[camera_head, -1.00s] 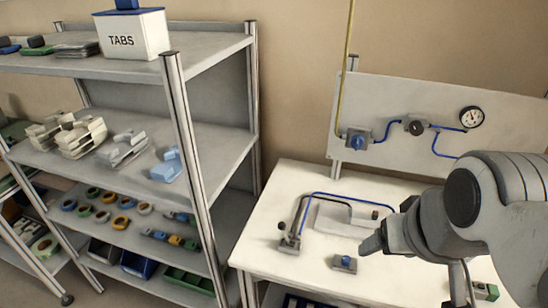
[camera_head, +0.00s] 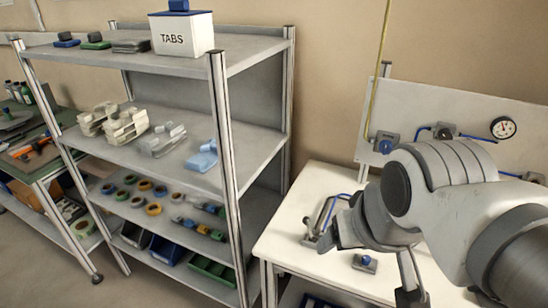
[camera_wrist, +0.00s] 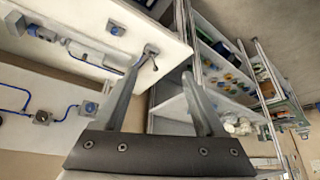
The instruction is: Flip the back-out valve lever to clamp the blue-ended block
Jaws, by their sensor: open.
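The likely back-out valve lever stands at the left edge of the white bench, with a grey base (camera_head: 311,238). In the wrist view the lever (camera_wrist: 151,52) appears dark and tilted, close to my left fingertip. My gripper (camera_wrist: 164,72) is open and empty, its two fingers apart and pointing towards the bench edge. In the head view my gripper (camera_head: 338,232) is just right of the lever, and my arm covers most of the bench fixture. In the wrist view a block with a blue end (camera_wrist: 33,30) lies by the fixture; whether it is clamped cannot be told.
A small block with a blue button (camera_head: 365,262) sits near the front of the white bench (camera_head: 300,190). A wall panel (camera_head: 415,100) behind carries a blue-knobbed valve (camera_head: 385,143) and a gauge (camera_head: 503,128). A shelf unit (camera_head: 265,150) stands close on the left.

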